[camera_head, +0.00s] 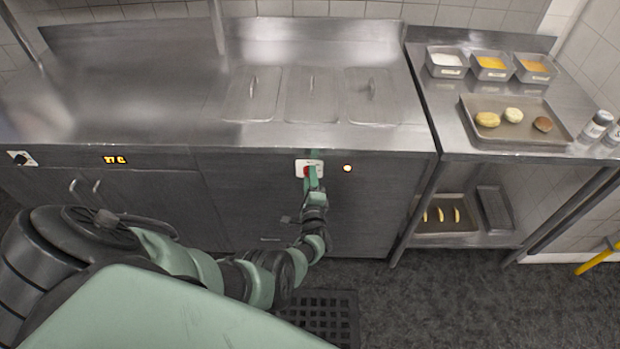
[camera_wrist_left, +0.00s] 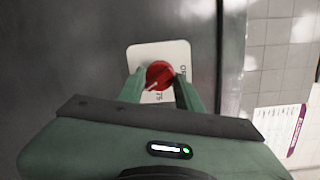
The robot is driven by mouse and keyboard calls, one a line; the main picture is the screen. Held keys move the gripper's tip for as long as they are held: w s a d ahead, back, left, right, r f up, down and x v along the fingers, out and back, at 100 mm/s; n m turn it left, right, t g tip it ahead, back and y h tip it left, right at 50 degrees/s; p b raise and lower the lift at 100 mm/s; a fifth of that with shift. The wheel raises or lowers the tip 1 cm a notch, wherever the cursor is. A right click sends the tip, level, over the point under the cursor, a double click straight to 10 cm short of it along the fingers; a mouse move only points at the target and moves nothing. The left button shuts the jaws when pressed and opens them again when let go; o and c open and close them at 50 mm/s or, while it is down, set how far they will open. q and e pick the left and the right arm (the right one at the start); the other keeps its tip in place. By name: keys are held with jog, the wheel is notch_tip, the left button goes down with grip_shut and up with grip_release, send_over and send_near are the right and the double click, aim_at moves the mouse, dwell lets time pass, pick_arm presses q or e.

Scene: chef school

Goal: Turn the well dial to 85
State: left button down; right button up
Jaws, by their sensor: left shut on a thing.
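A red dial (camera_head: 306,171) sits on a white plate on the steel cabinet front, below three lidded wells. In the left wrist view the red dial (camera_wrist_left: 160,75) shows between my fingers, with a pale pointer line toward the lower left. The white plate (camera_wrist_left: 145,54) has dark markings, sideways and partly hidden; I cannot read the setting. My left gripper (camera_head: 312,174) is shut on the red dial; it also shows in the left wrist view (camera_wrist_left: 161,84). My right gripper is not in view.
A lit amber lamp (camera_head: 347,168) is right of the red dial. A black knob (camera_head: 22,159) and an orange display (camera_head: 115,160), seemingly 37 C, are further left. The side table (camera_head: 455,140) at right holds trays. A floor grate (camera_head: 325,312) lies below.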

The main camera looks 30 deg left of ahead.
pick_arm(q)
jog(key=c, duration=1)
grip_release()
jog(key=shift+w, duration=0.1)
jog(key=shift+o, duration=0.2)
jog(key=p+v, duration=0.3)
jog(key=v, duration=0.4)
jog(key=shift+s+d+p, duration=0.25)
jog(key=shift+s+p, duration=0.05)
jog(key=shift+p, duration=0.1)
